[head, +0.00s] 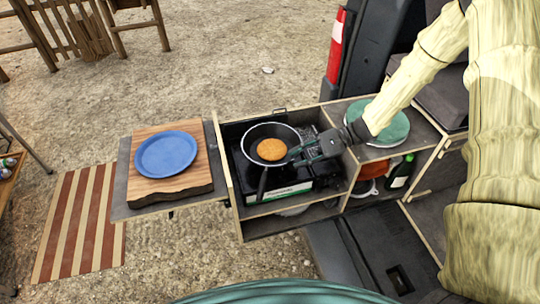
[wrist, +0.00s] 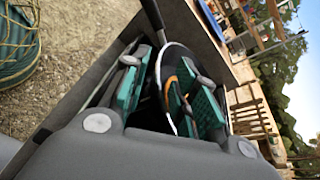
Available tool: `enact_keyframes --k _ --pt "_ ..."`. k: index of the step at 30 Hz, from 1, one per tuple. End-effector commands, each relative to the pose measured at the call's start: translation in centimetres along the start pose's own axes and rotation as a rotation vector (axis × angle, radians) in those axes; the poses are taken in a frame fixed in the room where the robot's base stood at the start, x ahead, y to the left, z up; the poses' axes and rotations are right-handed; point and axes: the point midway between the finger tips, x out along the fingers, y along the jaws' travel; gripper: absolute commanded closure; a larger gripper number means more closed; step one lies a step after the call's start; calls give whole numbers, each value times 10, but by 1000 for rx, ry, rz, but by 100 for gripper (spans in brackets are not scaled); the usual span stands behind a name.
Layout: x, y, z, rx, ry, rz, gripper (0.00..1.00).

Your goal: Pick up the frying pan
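The dark frying pan (head: 259,133) sits on the black camp stove (head: 243,164), with a round orange-brown pancake (head: 271,149) in it. Its handle (head: 262,184) points toward the bottom of the head view. My gripper (head: 297,154) is at the pan's right rim, coming from the right. In the wrist view, the pan (wrist: 172,62) shows between and beyond the two spread green-padded fingers, and its handle (wrist: 152,14) runs up at the top. My gripper is open; whether a finger touches the rim I cannot tell.
A blue plate (head: 166,154) lies on a wooden board (head: 176,190) on the side shelf, left of the stove. A green round lid-like thing (head: 380,123) sits on the counter to the right. A bottle (head: 400,172) stands in the compartment below. Wooden box walls surround the stove.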

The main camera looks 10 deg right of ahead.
Motion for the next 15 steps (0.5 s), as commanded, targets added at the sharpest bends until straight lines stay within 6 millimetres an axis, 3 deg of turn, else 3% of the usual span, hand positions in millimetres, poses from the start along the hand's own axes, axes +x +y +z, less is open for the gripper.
enact_keyframes --k 9,15 --pt "38 0 2 1 -1 4 71" --pt "45 1 0 1 0 1 71"
